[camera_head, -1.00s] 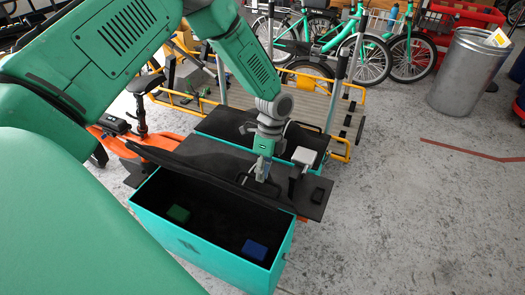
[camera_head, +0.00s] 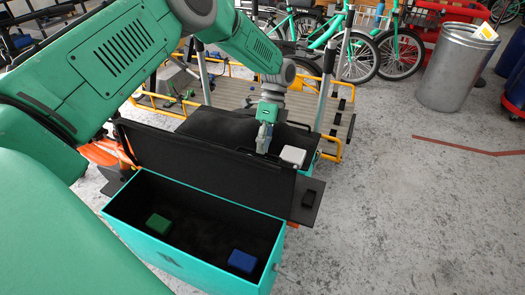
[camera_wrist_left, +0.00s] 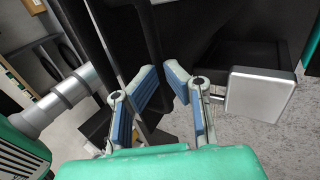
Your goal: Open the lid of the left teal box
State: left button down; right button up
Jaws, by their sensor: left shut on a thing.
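The near teal box (camera_head: 150,250) stands in the lower middle of the head view with its top open. Its black lid (camera_head: 205,163) is tilted up steeply along the far side of the opening. My left gripper (camera_head: 263,148) is at the lid's upper edge, towards its right end. In the left wrist view, the blue-padded fingers (camera_wrist_left: 160,88) are on either side of a thin black part, seemingly the lid's handle or edge. The exact contact is partly hidden. My right gripper is not in view.
A green block (camera_head: 158,223) and a blue block (camera_head: 242,260) lie inside the box. A light grey square piece (camera_head: 292,156) is right of the gripper. Behind stand a slatted cargo bed (camera_head: 235,95) and bikes. The floor to the right is free.

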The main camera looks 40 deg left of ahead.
pick_arm(q)
jog(key=shift+a+x, duration=0.2)
jog(key=shift+x, duration=0.7)
jog(key=c, duration=1.6)
grip_release()
jog(key=shift+w+a+f, duration=0.1)
jog(key=shift+w+f, duration=0.05)
jog(key=shift+w, duration=0.05)
jog(key=shift+a, duration=0.1)
jog(key=shift+w+r, duration=0.1)
jog(key=shift+r, duration=0.2)
jog(key=v, duration=1.1)
jog(key=shift+w+r, duration=0.2)
jog(key=shift+w, duration=0.25)
